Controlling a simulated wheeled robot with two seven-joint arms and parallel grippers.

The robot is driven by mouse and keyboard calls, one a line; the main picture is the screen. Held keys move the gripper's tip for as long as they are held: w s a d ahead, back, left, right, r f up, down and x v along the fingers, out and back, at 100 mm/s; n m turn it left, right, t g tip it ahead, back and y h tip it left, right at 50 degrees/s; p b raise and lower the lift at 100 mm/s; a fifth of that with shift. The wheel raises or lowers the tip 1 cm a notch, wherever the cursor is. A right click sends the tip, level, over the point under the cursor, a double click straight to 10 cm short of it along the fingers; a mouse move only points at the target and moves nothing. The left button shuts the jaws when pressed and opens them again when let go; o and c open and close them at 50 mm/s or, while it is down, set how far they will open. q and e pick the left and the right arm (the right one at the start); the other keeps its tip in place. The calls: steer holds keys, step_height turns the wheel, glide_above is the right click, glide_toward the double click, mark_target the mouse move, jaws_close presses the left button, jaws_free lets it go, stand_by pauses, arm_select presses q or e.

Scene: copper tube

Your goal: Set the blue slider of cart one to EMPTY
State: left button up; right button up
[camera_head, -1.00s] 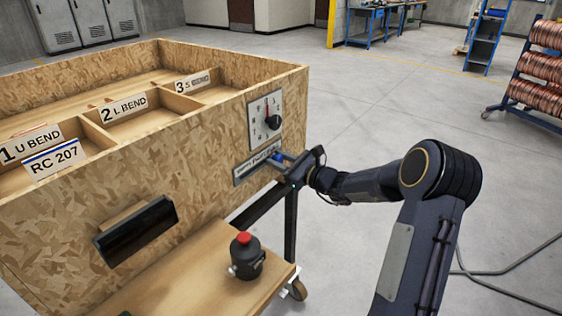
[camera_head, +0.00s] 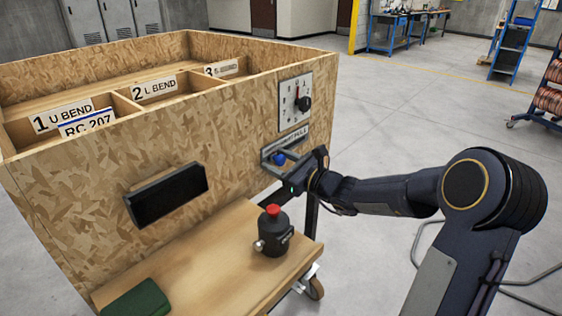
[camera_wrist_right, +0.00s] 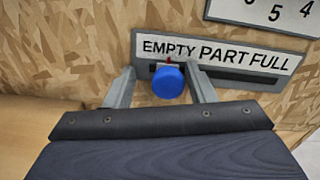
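The cart's OSB box (camera_head: 230,130) carries a slider plate at its right end, printed EMPTY, PART and FULL (camera_wrist_right: 215,52). The slider's blue knob (camera_wrist_right: 168,82) sits under the word EMPTY in the right wrist view, with a small red mark just above it. It also shows in the head view (camera_head: 279,158). My right gripper (camera_wrist_right: 162,88) is open, with one finger on each side of the knob. The gap to the left finger is clear; the right finger is close to the knob, and contact cannot be told. My left gripper is not in view.
A dial with a black knob (camera_head: 304,103) is above the slider plate. A black canister with a red cap (camera_head: 273,230) stands on the wooden shelf (camera_head: 215,265) below, left of my right arm. A black panel (camera_head: 166,194) projects from the box front. Open floor lies to the right.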

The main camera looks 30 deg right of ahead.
steer(key=shift+d, duration=0.15)
steer(key=shift+s+d, duration=0.1)
steer(key=shift+s, duration=0.1)
steer(key=v, duration=0.7)
steer(key=shift+s, duration=0.2)
steer(key=shift+f, duration=0.1)
